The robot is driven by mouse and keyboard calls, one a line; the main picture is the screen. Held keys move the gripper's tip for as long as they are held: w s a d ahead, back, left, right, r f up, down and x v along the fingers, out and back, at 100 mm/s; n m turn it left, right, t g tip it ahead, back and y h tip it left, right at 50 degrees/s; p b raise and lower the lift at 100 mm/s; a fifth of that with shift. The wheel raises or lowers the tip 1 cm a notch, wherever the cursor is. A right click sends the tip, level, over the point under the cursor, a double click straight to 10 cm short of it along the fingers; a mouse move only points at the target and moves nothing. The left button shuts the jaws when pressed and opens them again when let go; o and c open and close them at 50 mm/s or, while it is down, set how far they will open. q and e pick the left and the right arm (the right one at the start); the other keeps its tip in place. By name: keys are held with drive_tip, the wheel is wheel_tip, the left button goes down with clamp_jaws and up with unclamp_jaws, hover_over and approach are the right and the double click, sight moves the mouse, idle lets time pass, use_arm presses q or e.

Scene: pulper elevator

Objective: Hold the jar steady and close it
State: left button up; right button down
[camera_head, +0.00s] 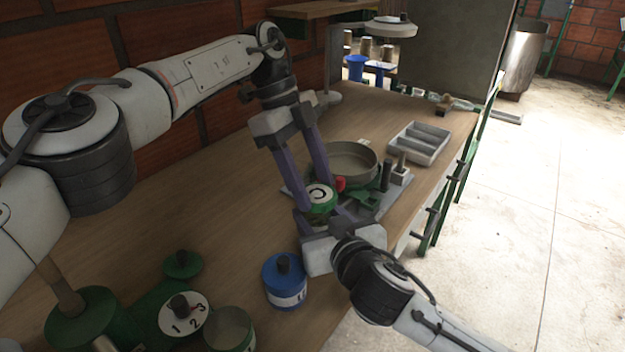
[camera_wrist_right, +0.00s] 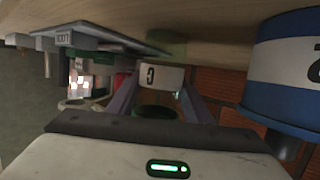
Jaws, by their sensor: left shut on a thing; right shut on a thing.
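The green jar (camera_head: 320,212) stands on the bench, near the middle of the head view, with a pale disc-shaped top. In the right wrist view, which looks upside down, its white lettered label (camera_wrist_right: 160,77) shows between the fingers. My left gripper (camera_head: 314,186) reaches down from above and is shut at the jar's top, on what looks like its lid; the exact contact is hidden. My right gripper (camera_head: 325,219) comes from the front with its fingers on either side of the jar body, shut on it. The jar looks upright.
A blue jar (camera_head: 285,281) stands close to my right gripper. A round pan (camera_head: 352,160), a red knob (camera_head: 340,184) and a compartment tray (camera_head: 418,143) lie beyond. A green device with a numbered dial (camera_head: 197,321) and an open green jar (camera_head: 230,330) are at the front.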

use_arm(q)
drive_tip(key=shift+w+r, duration=0.1)
drive_tip(key=o, duration=1)
wheel_tip(320, 180, up, 3)
drive_tip(key=shift+d+r, duration=0.1)
drive_tip(key=shift+r, duration=0.6)
drive_tip(key=shift+c, duration=0.4)
drive_tip(key=n+y, duration=0.1)
drive_tip(key=s+r+n+y, duration=0.1)
drive_tip(key=n, duration=0.1)
drive_tip(key=shift+d+r+n+t, duration=0.1)
drive_tip(key=shift+d+n+t, duration=0.1)
drive_tip(key=shift+n+t, duration=0.15)
drive_tip(key=n, duration=0.1)
drive_tip(key=r+n+t+y, duration=0.1)
drive_tip(key=r+n+y, duration=0.1)
drive_tip(key=n, duration=0.1)
drive_tip(key=shift+d+t, duration=0.25)
